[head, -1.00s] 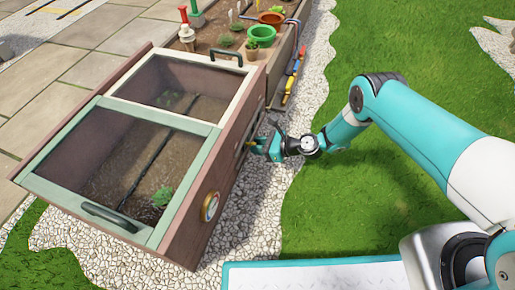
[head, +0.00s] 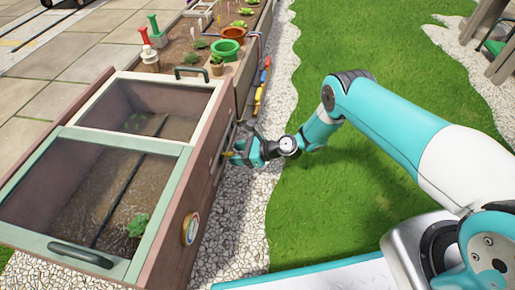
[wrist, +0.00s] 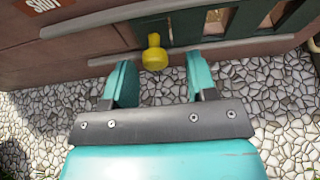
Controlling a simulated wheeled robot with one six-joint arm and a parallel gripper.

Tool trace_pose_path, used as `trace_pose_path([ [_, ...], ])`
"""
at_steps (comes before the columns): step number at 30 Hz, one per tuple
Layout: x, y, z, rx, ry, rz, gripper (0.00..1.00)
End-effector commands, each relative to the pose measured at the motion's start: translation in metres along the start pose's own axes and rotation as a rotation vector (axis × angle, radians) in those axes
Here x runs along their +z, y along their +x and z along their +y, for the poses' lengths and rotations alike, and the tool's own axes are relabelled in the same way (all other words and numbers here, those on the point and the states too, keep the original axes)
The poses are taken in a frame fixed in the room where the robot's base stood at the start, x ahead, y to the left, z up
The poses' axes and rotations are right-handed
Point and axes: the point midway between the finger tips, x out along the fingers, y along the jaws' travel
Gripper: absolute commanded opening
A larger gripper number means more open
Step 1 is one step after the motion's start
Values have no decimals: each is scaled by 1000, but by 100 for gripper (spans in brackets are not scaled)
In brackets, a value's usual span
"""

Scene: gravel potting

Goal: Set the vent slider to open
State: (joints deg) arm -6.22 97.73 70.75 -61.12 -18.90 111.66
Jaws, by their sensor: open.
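The vent slider's yellow knob (wrist: 153,52) shows in the wrist view on the side wall of the wooden cold frame, in front of a dark green plate (wrist: 181,27) between two grey rails. Dark green slats with gaps lie to its right. My gripper (wrist: 160,66) is open, with one teal finger on each side of the knob in the picture. The knob sits near the fingertips; I cannot tell whether they touch it. In the head view my gripper (head: 234,154) is close against the frame's right wall, and the arm hides much of the slider.
A red-brown label (wrist: 42,4) is cut off at the wrist view's top left. A round gauge (head: 190,228) is on the wall nearer me. Green and terracotta pots (head: 226,48) stand on the bed beyond. Gravel (head: 228,222) and grass (head: 335,215) lie clear to the right.

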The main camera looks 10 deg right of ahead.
Motion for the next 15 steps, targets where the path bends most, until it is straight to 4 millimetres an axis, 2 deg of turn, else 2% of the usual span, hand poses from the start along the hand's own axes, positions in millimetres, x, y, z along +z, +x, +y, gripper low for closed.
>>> trace_pose_path([
  [3, 6, -25, -1, -4, 5, 1, 52],
  [15, 5, -125, -1, -6, 4, 1, 52],
])
